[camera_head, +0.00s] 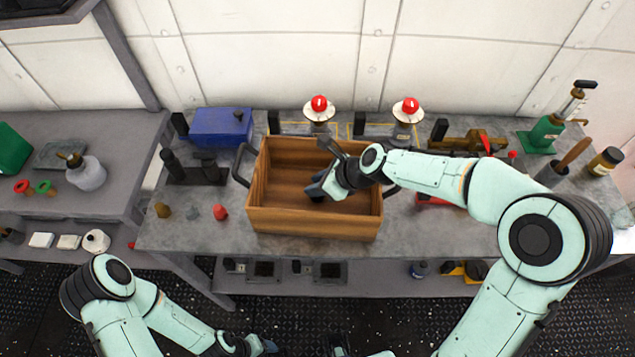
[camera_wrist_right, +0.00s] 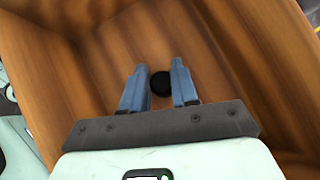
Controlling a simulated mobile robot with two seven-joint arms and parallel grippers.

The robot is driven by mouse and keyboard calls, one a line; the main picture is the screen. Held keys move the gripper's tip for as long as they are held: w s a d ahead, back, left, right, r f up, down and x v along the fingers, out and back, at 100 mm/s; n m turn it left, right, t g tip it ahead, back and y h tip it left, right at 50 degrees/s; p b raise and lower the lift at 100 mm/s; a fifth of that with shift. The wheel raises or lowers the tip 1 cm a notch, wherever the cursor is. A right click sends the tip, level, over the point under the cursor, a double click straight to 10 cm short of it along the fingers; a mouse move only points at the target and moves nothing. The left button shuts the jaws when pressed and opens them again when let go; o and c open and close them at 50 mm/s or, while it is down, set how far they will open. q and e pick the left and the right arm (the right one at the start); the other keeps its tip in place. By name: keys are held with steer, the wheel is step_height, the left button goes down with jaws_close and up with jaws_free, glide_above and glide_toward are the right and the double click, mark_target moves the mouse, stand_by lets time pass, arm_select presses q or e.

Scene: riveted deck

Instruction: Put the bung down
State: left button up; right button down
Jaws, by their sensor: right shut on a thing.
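The bung (camera_wrist_right: 161,84) is a small, dark, round piece between the two blue fingers of my right gripper (camera_wrist_right: 160,86) in the right wrist view. My right gripper (camera_head: 316,189) is shut on it, inside the open wooden crate (camera_head: 312,222). The crate's wooden floor and walls surround the fingers. Whether the bung touches the crate floor I cannot tell. In the head view the bung is hidden by the gripper. My left gripper (camera_head: 263,345) is low at the bottom edge of the head view, away from the bench, and its fingers are not clear.
The grey bench (camera_head: 180,237) holds a blue box (camera_head: 221,127) behind left, two red-topped lamps (camera_head: 319,104) (camera_head: 409,106) behind the crate, and a red pear-shaped piece (camera_head: 220,212) to its left. Bare bench shows in front of the right arm. The crate walls stand close around the gripper.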

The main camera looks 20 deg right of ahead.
steer(key=shift+f, duration=0.3)
steer(key=c, duration=0.9)
jaws_free()
steer(key=shift+o, duration=0.2)
steer(key=shift+r, duration=0.15)
steer(key=shift+r, duration=0.35)
steer(key=v, duration=1.2)
steer(key=shift+p, duration=0.4)
steer(key=shift+a, duration=0.1)
